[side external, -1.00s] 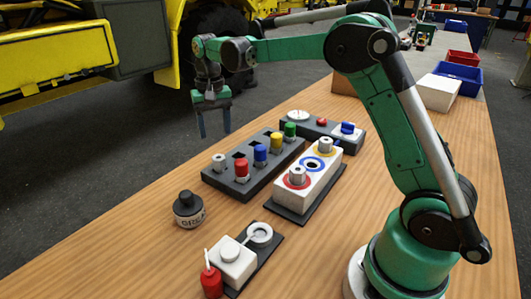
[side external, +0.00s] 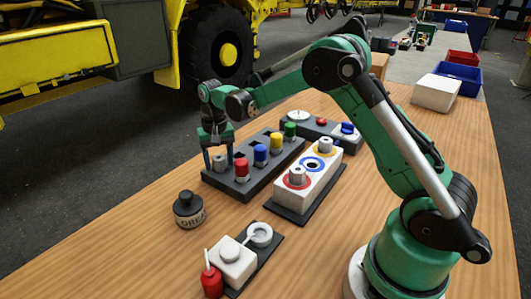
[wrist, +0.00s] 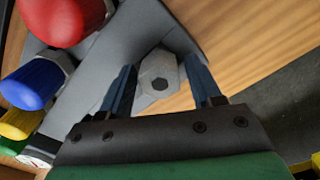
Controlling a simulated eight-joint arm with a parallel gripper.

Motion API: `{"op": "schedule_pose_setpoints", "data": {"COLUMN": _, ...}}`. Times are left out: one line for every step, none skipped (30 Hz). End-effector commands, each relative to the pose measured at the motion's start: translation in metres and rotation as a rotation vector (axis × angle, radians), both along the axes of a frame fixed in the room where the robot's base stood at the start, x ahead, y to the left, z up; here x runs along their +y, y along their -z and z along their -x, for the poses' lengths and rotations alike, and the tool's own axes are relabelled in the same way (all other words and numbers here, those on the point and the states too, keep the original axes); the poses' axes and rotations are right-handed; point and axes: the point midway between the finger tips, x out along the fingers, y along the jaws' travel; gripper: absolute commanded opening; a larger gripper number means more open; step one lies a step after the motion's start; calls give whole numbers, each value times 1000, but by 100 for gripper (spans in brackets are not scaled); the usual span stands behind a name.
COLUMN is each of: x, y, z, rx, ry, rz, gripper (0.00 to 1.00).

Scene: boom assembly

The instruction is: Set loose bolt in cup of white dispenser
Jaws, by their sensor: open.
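The loose bolt, a grey hex-headed piece (side external: 219,162), stands upright at the near left end of the dark rack (side external: 222,183). In the wrist view its head (wrist: 158,74) shows between my two blue fingers. My gripper (side external: 218,167) is open, pointing down around the bolt; whether a finger touches it I cannot tell. The white dispenser (side external: 231,264) is at the front of the table, with a round pale cup (side external: 260,234) at its back right on a dark base. A thin pale arm lies between block and cup.
Red, blue, yellow and green capped pieces stand along the rack, the red one (side external: 241,169) nearest the bolt. A black grease pot (side external: 188,209) stands to the front left. A white block with coloured rings (side external: 309,178) is to the right. Bare table lies between pot and dispenser.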

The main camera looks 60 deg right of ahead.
Motion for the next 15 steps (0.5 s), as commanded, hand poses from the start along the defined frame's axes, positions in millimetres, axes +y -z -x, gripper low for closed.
{"op": "schedule_pose_setpoints", "data": {"x": 0, "y": 0, "z": 0, "rx": 0, "ry": 0, "rz": 0, "gripper": 58}}
{"op": "schedule_pose_setpoints", "data": {"x": 0, "y": 0, "z": 0, "rx": 0, "ry": 0, "rz": 0, "gripper": 58}}
{"op": "schedule_pose_setpoints", "data": {"x": 0, "y": 0, "z": 0, "rx": 0, "ry": 0, "rz": 0, "gripper": 58}}
{"op": "schedule_pose_setpoints", "data": {"x": 0, "y": 0, "z": 0, "rx": 0, "ry": 0, "rz": 0, "gripper": 58}}
{"op": "schedule_pose_setpoints", "data": {"x": 0, "y": 0, "z": 0, "rx": 0, "ry": 0, "rz": 0, "gripper": 58}}
{"op": "schedule_pose_setpoints", "data": {"x": 0, "y": 0, "z": 0, "rx": 0, "ry": 0, "rz": 0, "gripper": 52}}
{"op": "schedule_pose_setpoints", "data": {"x": 0, "y": 0, "z": 0, "rx": 0, "ry": 0, "rz": 0, "gripper": 44}}
{"op": "schedule_pose_setpoints", "data": {"x": 0, "y": 0, "z": 0, "rx": 0, "ry": 0, "rz": 0, "gripper": 35}}
{"op": "schedule_pose_setpoints", "data": {"x": 0, "y": 0, "z": 0, "rx": 0, "ry": 0, "rz": 0, "gripper": 24}}
{"op": "schedule_pose_setpoints", "data": {"x": 0, "y": 0, "z": 0, "rx": 0, "ry": 0, "rz": 0, "gripper": 15}}
{"op": "schedule_pose_setpoints", "data": {"x": 0, "y": 0, "z": 0, "rx": 0, "ry": 0, "rz": 0, "gripper": 7}}
{"op": "schedule_pose_setpoints", "data": {"x": 0, "y": 0, "z": 0, "rx": 0, "ry": 0, "rz": 0, "gripper": 0}}
{"op": "schedule_pose_setpoints", "data": {"x": 0, "y": 0, "z": 0, "rx": 0, "ry": 0, "rz": 0, "gripper": 0}}
{"op": "schedule_pose_setpoints", "data": {"x": 0, "y": -1, "z": 0, "rx": 0, "ry": 0, "rz": 0, "gripper": 0}}
{"op": "schedule_pose_setpoints", "data": {"x": 0, "y": -1, "z": 0, "rx": 0, "ry": 0, "rz": 0, "gripper": 0}}
